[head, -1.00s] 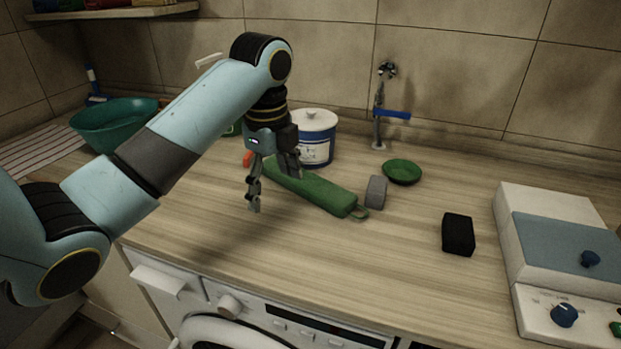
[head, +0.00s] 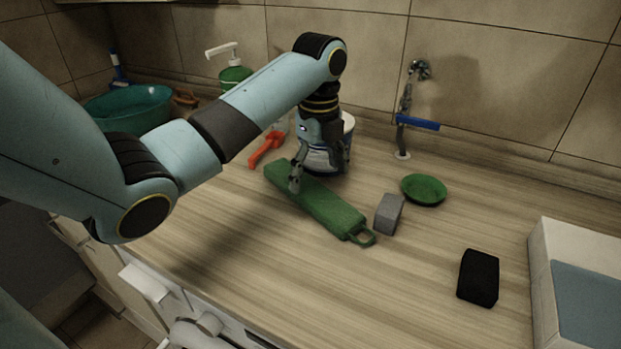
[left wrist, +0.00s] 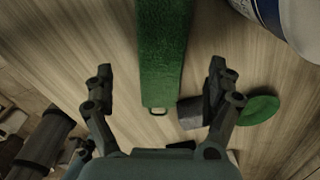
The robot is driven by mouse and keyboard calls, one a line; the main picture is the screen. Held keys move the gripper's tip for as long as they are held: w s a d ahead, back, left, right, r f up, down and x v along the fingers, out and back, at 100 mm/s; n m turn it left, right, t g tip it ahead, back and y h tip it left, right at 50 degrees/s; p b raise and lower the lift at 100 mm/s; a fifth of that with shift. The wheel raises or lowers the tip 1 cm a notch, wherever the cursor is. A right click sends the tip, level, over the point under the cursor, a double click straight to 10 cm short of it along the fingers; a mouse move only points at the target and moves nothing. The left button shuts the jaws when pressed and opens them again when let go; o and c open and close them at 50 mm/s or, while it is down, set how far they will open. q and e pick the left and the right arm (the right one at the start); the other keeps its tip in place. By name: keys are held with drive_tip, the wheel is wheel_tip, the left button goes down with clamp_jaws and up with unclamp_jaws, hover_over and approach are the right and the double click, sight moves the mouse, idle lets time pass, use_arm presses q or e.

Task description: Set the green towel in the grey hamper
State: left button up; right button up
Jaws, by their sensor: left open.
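The green towel (head: 318,208), folded long and narrow with a loop at its near end, lies on the wooden counter. It also shows in the left wrist view (left wrist: 163,50), running between the fingers. My left gripper (head: 315,175) is above the towel's far half, pointing down. Its fingers are spread on either side of the towel in the left wrist view (left wrist: 160,88), with nothing held. Whether a fingertip touches the towel I cannot tell. I cannot make out a grey hamper for certain in either view. My right gripper is not in view.
A white-and-blue tub (head: 345,150) stands behind the gripper. A grey block (head: 390,213) and green dish (head: 424,190) are right of the towel. A black block (head: 478,277) and white appliance (head: 548,300) are farther right. An orange-red item (head: 266,150) and teal basin (head: 125,110) are left.

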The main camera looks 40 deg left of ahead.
sight(315, 193)
use_arm(q)
drive_tip(key=f, duration=0.4)
drive_tip(key=shift+w+a+p, duration=0.1)
drive_tip(key=shift+a+p, duration=0.2)
drive_tip(key=shift+a, duration=0.1)
drive_tip(key=shift+f, duration=0.5)
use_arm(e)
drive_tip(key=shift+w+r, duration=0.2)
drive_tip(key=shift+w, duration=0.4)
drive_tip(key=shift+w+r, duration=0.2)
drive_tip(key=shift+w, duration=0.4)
use_arm(q)
drive_tip(key=c, duration=1.3)
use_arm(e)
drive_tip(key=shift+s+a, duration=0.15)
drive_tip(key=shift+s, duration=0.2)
use_arm(q)
drive_tip(key=shift+r, duration=0.1)
